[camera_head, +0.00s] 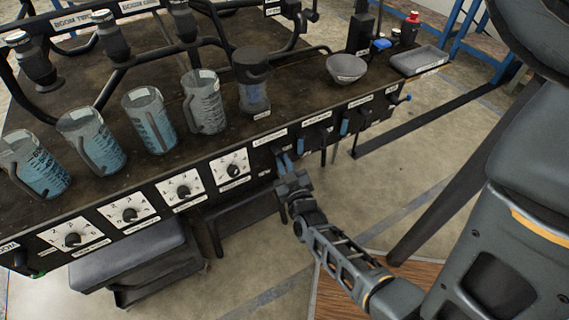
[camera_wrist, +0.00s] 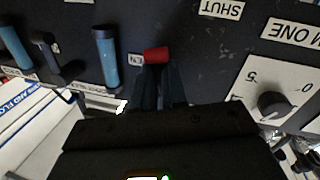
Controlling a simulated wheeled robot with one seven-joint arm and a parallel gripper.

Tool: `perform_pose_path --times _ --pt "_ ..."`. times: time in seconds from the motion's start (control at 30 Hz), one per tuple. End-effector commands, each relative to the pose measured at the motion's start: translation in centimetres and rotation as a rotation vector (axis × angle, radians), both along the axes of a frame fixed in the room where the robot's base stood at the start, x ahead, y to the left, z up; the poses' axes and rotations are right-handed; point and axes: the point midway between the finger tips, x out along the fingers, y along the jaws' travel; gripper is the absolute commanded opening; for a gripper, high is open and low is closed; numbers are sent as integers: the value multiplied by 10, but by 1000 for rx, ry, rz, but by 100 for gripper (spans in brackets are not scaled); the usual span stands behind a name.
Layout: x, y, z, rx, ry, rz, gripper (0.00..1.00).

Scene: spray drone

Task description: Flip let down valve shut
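The front panel of the bench carries a row of valve levers. In the wrist view a red-ended lever (camera_wrist: 157,54) stands at the tips of my gripper (camera_wrist: 160,72), with one dark finger on each side below it. I cannot tell whether the fingers grip it or only flank it. A SHUT label (camera_wrist: 222,9) shows upside down above and to the right. In the head view my gripper (camera_head: 287,178) is at the panel's front edge, just below a label (camera_head: 270,138) too small to read surely. The red end is hidden there.
Blue-handled levers (camera_wrist: 106,58) stand left of the gripper in the wrist view. A dial (camera_wrist: 273,103) is at right. On the bench are several measuring jugs (camera_head: 204,102), a bowl (camera_head: 346,68) and a tray (camera_head: 418,60). Open floor lies in front.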

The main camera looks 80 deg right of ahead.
Motion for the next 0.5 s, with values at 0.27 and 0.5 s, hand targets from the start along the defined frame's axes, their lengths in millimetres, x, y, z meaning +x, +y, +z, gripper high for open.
perform_pose_path --times 0.27,0.5 --pt "0 0 0 0 0 0 0" --pt "3 3 2 59 -68 1 0"
